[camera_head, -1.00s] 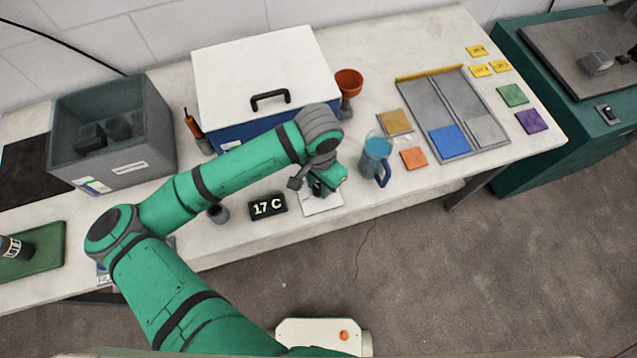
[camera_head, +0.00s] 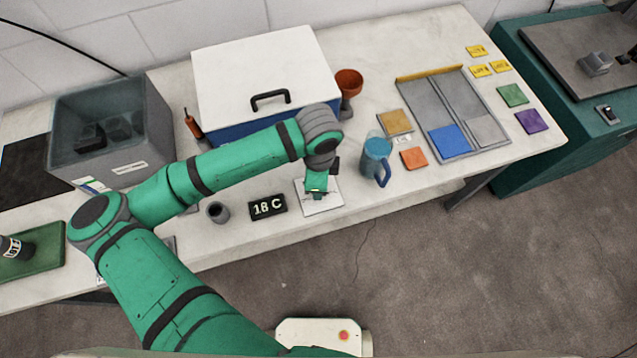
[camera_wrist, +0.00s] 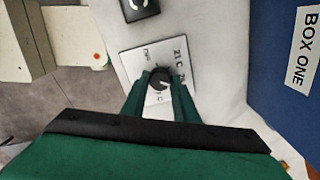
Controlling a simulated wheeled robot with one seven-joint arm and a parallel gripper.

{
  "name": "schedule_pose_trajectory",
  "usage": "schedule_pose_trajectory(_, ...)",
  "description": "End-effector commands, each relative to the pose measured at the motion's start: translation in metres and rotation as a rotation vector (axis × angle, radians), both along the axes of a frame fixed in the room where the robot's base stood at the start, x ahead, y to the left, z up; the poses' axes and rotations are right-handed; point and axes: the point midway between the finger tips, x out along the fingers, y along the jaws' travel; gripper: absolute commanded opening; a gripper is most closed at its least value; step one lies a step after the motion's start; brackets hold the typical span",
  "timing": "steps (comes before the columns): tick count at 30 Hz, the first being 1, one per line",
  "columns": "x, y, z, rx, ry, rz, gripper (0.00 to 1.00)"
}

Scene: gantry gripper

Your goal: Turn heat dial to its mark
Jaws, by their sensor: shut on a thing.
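The heat dial is a dark round knob (camera_wrist: 160,77) on a white plate (camera_wrist: 133,65) with markings around it, among them "21 C". In the head view the plate (camera_head: 330,205) lies on the table, and my arm hides the knob. My gripper (camera_wrist: 158,82) is over the dial, its two green fingers shut on the knob from either side; in the head view its end (camera_head: 317,186) is above the plate. A black display (camera_head: 267,207) left of the plate reads "18 C". The knob's pointer is too small to read.
A blue box with a white lid (camera_head: 262,75) stands behind the arm. A blue jug (camera_head: 376,158) and an orange tile (camera_head: 413,159) are to the right. A small grey cup (camera_head: 217,212) stands left of the display. The table's front edge is close.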

Motion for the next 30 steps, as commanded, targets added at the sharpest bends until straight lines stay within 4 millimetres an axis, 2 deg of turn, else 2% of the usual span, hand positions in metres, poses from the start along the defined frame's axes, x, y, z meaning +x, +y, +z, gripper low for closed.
schedule_pose_trajectory(21, -0.0002, -0.0009, 0.0006, -0.001, -0.001, -0.672, 0.04)
schedule_pose_trajectory(30, -0.0004, -0.0008, 0.0006, -0.001, -0.001, -0.873, 0.04)
